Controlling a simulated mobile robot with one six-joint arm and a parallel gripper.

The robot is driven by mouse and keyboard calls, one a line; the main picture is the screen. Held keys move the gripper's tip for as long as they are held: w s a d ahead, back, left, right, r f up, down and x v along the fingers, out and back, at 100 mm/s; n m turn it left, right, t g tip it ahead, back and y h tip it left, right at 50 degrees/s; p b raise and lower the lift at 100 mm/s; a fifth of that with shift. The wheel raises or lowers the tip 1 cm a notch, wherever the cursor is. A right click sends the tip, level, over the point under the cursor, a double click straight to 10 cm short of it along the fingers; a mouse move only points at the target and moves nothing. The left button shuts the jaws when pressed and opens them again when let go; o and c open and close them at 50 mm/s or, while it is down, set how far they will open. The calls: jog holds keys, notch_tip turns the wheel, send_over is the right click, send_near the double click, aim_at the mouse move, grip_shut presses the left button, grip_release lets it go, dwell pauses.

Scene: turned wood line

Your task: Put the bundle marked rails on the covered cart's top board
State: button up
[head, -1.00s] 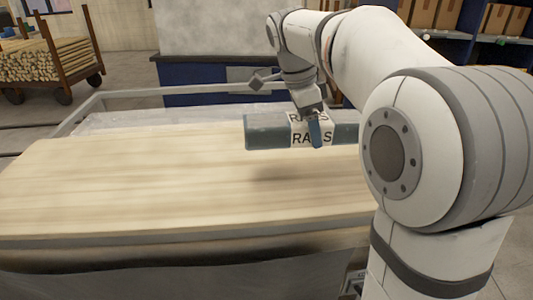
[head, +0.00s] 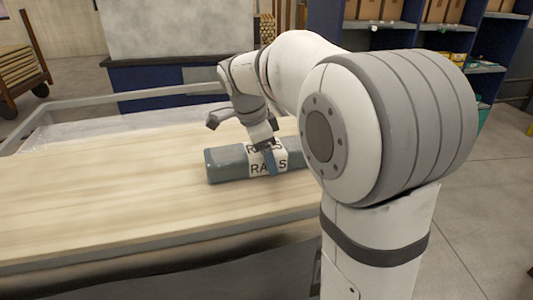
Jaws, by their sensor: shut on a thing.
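The bundle marked RAILS (head: 228,165) is a long blue-grey roll with a white printed band, at the middle of the head view. My gripper (head: 268,158) is shut on it at the band, from above. The bundle lies level at or very near the surface of the covered cart's pale wooden top board (head: 100,205). I cannot tell for sure whether it touches the board. My arm hides the bundle's right end.
A grey rail (head: 120,97) runs along the cart's far side, with a translucent cover (head: 90,130) inside it. A blue cabinet (head: 165,82) stands behind. Shelves with boxes (head: 400,12) are at the back right. The board's left part is bare.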

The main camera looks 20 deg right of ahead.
aim_at(252, 149)
jog(key=o, duration=1.4)
jog(key=v, duration=1.2)
jog(key=shift+r, duration=0.15)
